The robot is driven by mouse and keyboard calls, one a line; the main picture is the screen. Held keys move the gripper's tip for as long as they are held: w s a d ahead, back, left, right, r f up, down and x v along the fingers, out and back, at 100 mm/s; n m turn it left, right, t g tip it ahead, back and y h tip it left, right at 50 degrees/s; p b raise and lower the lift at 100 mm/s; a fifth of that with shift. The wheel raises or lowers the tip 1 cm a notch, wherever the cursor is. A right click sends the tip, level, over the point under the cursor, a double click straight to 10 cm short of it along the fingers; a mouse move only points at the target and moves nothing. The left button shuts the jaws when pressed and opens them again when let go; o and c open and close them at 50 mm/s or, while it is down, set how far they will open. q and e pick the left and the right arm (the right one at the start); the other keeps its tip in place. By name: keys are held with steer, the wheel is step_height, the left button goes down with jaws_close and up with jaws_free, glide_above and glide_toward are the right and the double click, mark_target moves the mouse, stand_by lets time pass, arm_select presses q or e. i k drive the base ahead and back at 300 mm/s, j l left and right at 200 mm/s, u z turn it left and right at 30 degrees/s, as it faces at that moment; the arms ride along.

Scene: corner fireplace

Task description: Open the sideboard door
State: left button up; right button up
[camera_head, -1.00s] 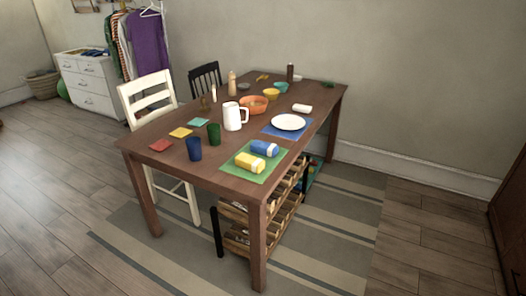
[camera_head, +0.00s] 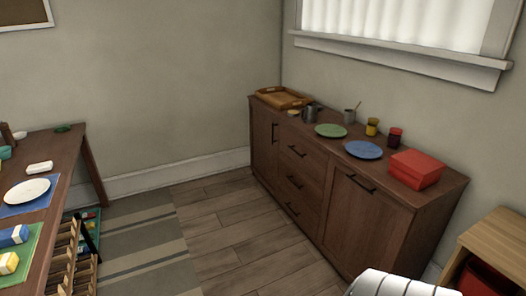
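The dark brown wooden sideboard (camera_head: 318,210) stands against the right wall, under the window. Its left door (camera_head: 264,145) is at the far end and has a dark upright handle (camera_head: 275,133). Its right door (camera_head: 358,222) is at the near end and has a dark handle (camera_head: 361,184) near its top edge. Both doors look shut. Between them is a column of shut drawers (camera_head: 298,175) with dark handles. Neither gripper is in view.
The sideboard top holds a tray (camera_head: 283,98), cups, a green plate (camera_head: 330,130), a blue plate (camera_head: 363,150) and a red box (camera_head: 415,169). A table (camera_head: 82,165) stands left; a light wooden unit (camera_head: 497,240) stands right. The floor (camera_head: 235,225) before the sideboard is clear.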

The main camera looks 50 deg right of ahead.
mark_target(264, 127)
steer(key=z, duration=1.65)
steer(key=i+z, duration=0.15)
steer(key=i, duration=0.35)
steer(key=i+j+z, duration=0.15)
steer(key=i, duration=0.4)
steer(key=i+j+z, duration=0.15)
steer(key=i, duration=0.35)
steer(key=i+j+z, duration=0.1)
steer(key=i+j, duration=0.25)
steer(key=i, duration=0.15)
